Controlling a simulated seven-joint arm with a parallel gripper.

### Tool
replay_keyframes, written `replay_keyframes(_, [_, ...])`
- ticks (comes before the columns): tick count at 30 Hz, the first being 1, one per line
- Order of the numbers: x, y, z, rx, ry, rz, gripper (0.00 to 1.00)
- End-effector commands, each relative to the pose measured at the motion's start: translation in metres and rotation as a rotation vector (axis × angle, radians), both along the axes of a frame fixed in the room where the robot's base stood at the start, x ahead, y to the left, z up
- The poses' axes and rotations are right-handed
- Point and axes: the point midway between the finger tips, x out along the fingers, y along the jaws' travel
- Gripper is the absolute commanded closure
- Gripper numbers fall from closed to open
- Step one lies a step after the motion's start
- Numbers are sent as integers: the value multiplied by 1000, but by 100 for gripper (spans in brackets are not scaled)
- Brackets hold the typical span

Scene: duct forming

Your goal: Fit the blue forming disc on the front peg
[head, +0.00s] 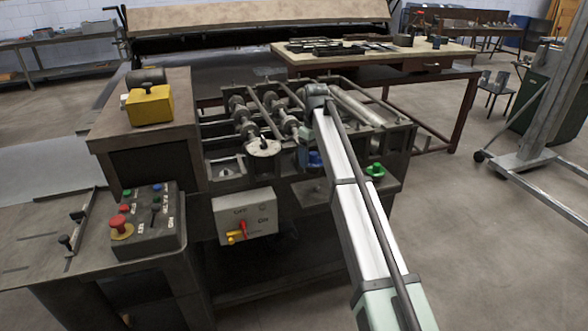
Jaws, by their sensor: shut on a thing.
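The blue forming disc (315,160) is small in the head view, at the machine's front edge, left of my white arm. My gripper (309,148) points down from the end of the arm and is shut on the blue disc. The fingers are tiny here and partly hidden by the arm. I cannot make out the front peg, nor tell whether the disc touches it or is held apart from it.
A green part (375,170) sits on the machine's front plate, right of my arm. A pale round part (263,147) with a dark knob is to the left. The forming machine (345,100) has rollers and rails behind. A control box (145,222) and switch box (246,216) stand in front.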

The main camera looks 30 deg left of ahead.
Motion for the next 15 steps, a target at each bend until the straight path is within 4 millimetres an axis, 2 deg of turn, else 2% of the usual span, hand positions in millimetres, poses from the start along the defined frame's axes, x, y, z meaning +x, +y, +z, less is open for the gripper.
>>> replay_keyframes(1, [10, -3, 3, 0, 0, 6, 70])
replay_keyframes(5, [19, -9, 6, 0, 0, 21, 70])
replay_keyframes(15, [21, -11, -1, 0, 0, 27, 70])
